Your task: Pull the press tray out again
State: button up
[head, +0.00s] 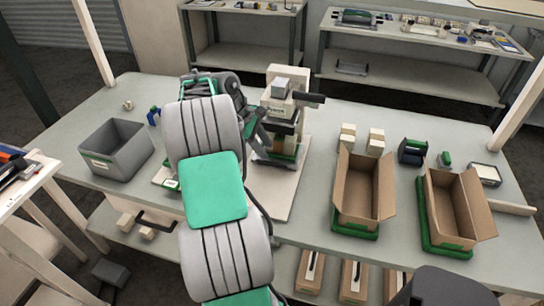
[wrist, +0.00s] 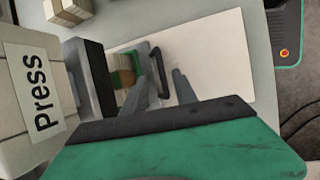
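The cream press (head: 285,88) stands on a pale board at the middle of the table. In the wrist view its "Press" label (wrist: 35,90) is at the left. The press tray (wrist: 142,55) lies low at the press's opening, with a dark bar handle (wrist: 160,60) on its outer side. A tan and green item (wrist: 125,72) shows in it, partly hidden by the dark press part. My gripper (wrist: 162,76) is open, its two grey fingers apart on either side of the handle's near end. Contact cannot be told. In the head view my arm hides part of this area.
A grey bin (head: 115,150) stands at the left. Two open cardboard boxes (head: 364,190) (head: 455,208) stand at the right, with small cream blocks (head: 375,142) behind. The pale board (wrist: 215,60) is bare beyond the handle.

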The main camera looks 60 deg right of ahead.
aim_at(272, 164)
jog(key=x, duration=0.6)
jog(key=shift+s+d+f, duration=0.1)
jog(key=shift+f, duration=0.3)
grip_shut()
dwell(0.9)
